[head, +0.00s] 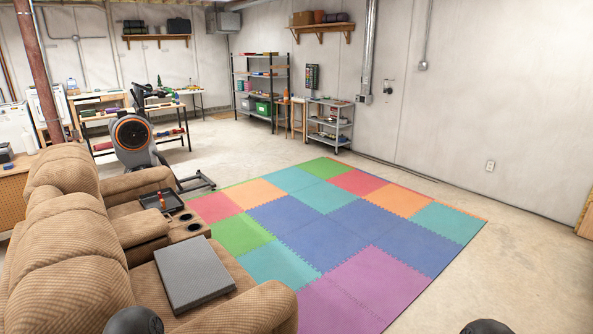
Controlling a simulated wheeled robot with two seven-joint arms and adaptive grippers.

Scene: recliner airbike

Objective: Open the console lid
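The console (190,229) is the tan middle section of the brown corduroy recliner sofa. Two dark round cup holders are set in its front end. Its padded lid (136,226) lies behind them and looks shut. A dark tray (162,201) with a small orange item is on the far side of the console, close to the cup holders. Neither of my grippers is in view. Only dark rounded parts, probably of my arms, show at the bottom edge.
A grey textured pad (193,274) lies on the near recliner seat. The near padded armrest (255,308) is at the bottom. An exercise bike (133,137) stands beyond the sofa. A colorful foam mat (345,235) covers open floor to the right.

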